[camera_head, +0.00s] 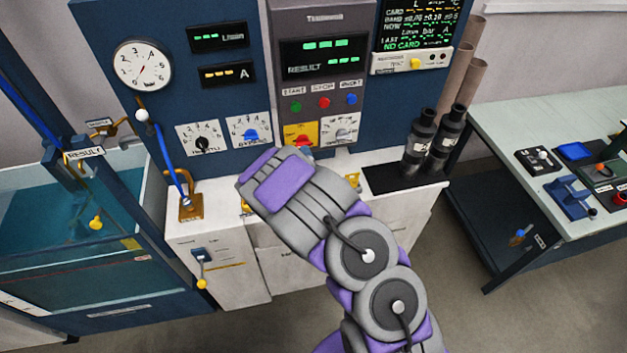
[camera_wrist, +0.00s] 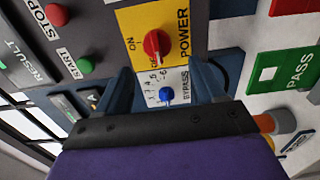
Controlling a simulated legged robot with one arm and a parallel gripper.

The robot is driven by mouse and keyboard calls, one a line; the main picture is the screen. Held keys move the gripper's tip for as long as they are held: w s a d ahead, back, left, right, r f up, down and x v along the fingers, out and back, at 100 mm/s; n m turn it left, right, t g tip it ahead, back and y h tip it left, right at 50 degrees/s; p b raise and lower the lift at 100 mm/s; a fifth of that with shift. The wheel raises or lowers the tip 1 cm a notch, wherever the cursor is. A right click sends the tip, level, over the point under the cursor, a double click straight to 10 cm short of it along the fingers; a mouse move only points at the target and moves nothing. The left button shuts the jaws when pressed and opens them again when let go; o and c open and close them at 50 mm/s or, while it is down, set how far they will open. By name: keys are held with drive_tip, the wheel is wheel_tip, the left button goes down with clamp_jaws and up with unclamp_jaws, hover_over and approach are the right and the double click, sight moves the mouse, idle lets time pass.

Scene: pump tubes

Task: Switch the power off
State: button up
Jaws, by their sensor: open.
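The power switch is a red knob (camera_wrist: 155,46) on a yellow plate (camera_wrist: 183,20) marked POWER and ON. It is in the upper middle of the wrist view, and another label there is partly covered by the knob. I cannot tell which mark the knob points to. In the head view the yellow plate (camera_head: 299,131) shows just above my gripper, which partly covers its lower edge. My gripper (camera_wrist: 163,75) is open and empty. Its two fingers point toward the panel, apart from the red knob, with the knob beyond and between their tips.
A blue BYPASS knob (camera_wrist: 167,94) shows between the fingers. Green START (camera_wrist: 85,64) and red STOP (camera_wrist: 56,14) buttons are close by. A green PASS plate (camera_wrist: 283,70) is at the right. Dark cylinders (camera_head: 420,140) stand on the bench right of my arm.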

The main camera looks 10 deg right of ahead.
drive_tip(key=s+p, duration=0.9)
drive_tip(key=p, duration=0.1)
drive_tip(key=shift+s, duration=0.35)
drive_tip(key=shift+w, duration=0.1)
idle(0.5)
